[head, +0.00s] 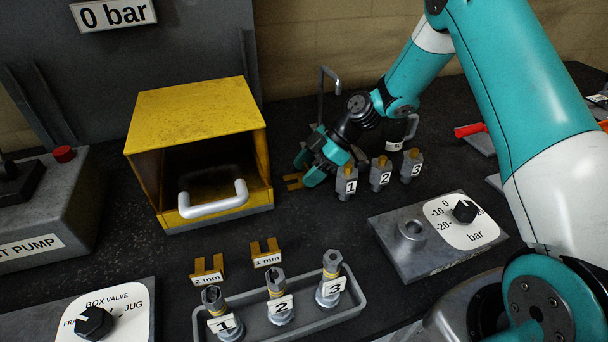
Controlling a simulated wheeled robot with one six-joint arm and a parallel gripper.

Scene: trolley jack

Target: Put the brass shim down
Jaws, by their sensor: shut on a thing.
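My gripper (314,172) is low over the dark bench, just right of the yellow box. It is shut on a brass shim (293,181), a small forked piece that sticks out to the left of the fingers. The shim is close to the bench top; I cannot tell whether it touches. Two other brass shims stand in front of the box, labelled 2 mm (207,269) and 1 mm (266,253). The label of the held shim is not visible.
The yellow box (195,105) has an open front and a grey handle (213,203). Grey fittings marked 1 (347,184), 2 (381,174) and 3 (411,166) stand right of my gripper. A grey tray (350,300) holds three numbered parts.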

